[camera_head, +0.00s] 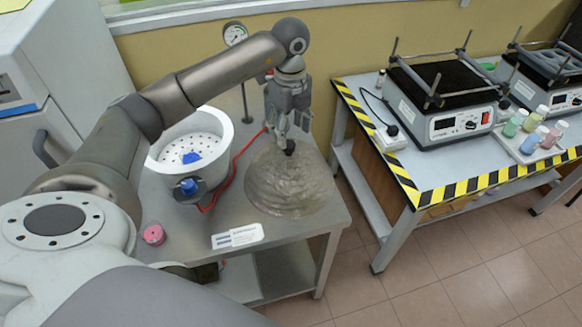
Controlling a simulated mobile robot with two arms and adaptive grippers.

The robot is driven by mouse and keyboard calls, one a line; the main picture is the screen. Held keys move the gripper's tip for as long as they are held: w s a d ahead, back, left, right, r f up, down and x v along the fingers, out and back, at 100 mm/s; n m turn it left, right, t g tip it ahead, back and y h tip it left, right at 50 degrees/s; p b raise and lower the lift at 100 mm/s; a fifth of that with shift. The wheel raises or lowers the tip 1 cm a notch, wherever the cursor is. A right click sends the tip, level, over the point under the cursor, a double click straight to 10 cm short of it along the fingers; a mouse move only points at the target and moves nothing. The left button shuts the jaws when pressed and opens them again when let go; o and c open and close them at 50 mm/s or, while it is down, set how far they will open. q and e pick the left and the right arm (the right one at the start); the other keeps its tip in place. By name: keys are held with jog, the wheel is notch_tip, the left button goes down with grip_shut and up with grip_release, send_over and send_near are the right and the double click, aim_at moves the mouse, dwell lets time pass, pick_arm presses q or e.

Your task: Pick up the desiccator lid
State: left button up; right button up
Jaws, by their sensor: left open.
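The desiccator lid (292,186) is a greyish, see-through dome lying on the right part of the metal table, with a dark knob (289,147) on top. My left gripper (286,138) points down directly over the knob, with its fingertips at or very close to it. Its jaws are open; I cannot tell whether they touch the knob. The white desiccator base (225,130) stands open to the left of the lid, with a perforated plate and a small blue item (191,157) inside. My right gripper is not in view.
A red hose (238,165) runs between base and lid. A blue-capped valve (188,186), a pink-lidded jar (154,235) and a white label (237,236) are on the metal table (300,222). A striped-edge table (440,165) with shakers and bottles stands right, across a gap.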

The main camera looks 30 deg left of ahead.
aim_at(289, 144)
pick_arm(q)
jog(key=shift+f, duration=0.55)
jog(key=f, duration=0.1)
jog(key=f+p, duration=0.1)
jog(key=f, duration=0.1)
jog(key=f+p, duration=0.1)
jog(key=shift+s+a+f, duration=0.15)
jog(key=shift+s+a, duration=0.05)
jog(key=shift+a, duration=0.05)
jog(key=shift+f, duration=0.3)
jog(key=c, duration=0.6)
grip_shut()
jog(key=shift+w+r, duration=0.1)
